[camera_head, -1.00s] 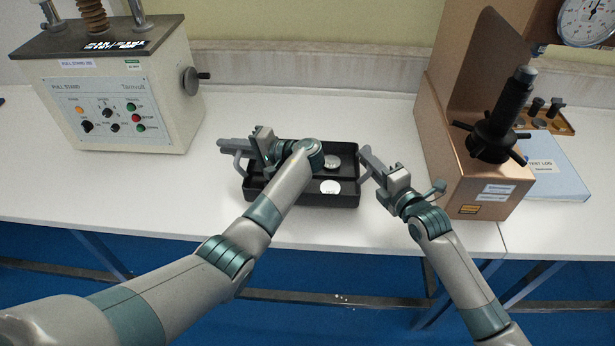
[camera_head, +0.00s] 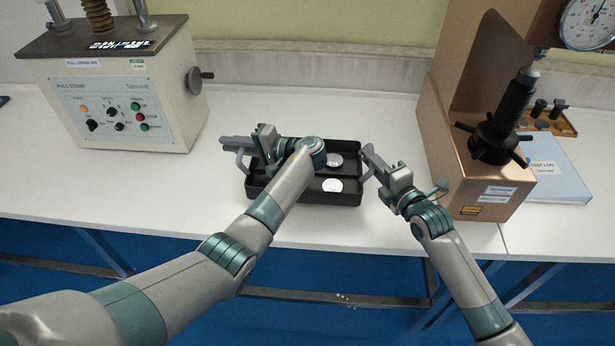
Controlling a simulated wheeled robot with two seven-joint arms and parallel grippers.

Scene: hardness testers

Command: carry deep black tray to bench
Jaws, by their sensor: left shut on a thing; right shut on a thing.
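The deep black tray (camera_head: 312,200) is at the middle of the white bench (camera_head: 150,190), close to its front edge. Two silvery round pieces show inside it, one (camera_head: 333,160) farther back and one (camera_head: 332,185) nearer the front. My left gripper (camera_head: 243,157) is shut on the tray's left end, and my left forearm hides part of the tray. My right gripper (camera_head: 370,165) is shut on the tray's right end. The tray looks level; whether its base touches the bench is hard to tell.
A pull-stand machine (camera_head: 120,105) with knobs and a side handle stands at the back left. A copper-coloured hardness tester (camera_head: 470,185) stands close on the right, with a blue test log (camera_head: 555,165) beyond it. Bench space left of the tray is clear.

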